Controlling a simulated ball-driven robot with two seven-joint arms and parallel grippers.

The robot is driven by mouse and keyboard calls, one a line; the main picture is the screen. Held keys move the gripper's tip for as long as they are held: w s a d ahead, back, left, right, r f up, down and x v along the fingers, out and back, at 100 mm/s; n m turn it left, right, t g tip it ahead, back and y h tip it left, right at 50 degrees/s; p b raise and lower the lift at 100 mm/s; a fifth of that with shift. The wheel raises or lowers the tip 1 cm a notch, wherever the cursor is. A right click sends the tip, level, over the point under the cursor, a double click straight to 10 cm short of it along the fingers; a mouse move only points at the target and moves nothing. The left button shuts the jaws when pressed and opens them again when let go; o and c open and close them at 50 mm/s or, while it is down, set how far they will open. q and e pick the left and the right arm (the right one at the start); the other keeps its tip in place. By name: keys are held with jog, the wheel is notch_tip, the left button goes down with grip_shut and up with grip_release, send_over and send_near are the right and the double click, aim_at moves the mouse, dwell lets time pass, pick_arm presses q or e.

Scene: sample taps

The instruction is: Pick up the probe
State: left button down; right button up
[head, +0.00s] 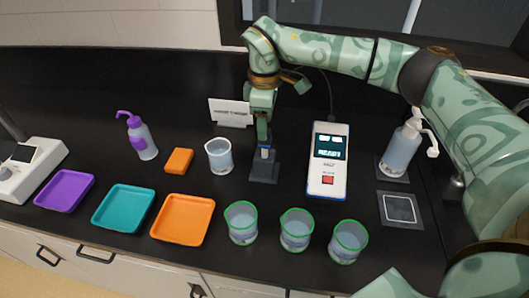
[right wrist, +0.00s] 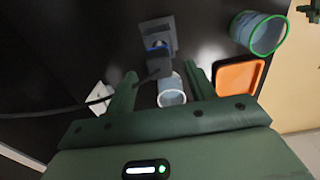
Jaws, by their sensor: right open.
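The probe (head: 264,153) stands in a small dark holder (head: 264,171) in the middle of the black counter. My left gripper is not in view.
A white meter (head: 328,170) reading READY stands right of the holder, a clear beaker (head: 219,157) left. Three green-rimmed cups (head: 241,224) stand in front. Orange (head: 182,220), teal (head: 123,209) and purple (head: 65,192) trays lie left. A pump bottle (head: 401,152) stands right.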

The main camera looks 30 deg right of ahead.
aim_at(265, 152)
jog(key=shift+s+f, duration=0.1)
jog(key=shift+f, duration=0.4)
notch_tip(265, 152, down, 5)
jog(key=shift+r+b, duration=0.2)
jog(key=shift+b, duration=0.2)
jog(key=c, duration=1)
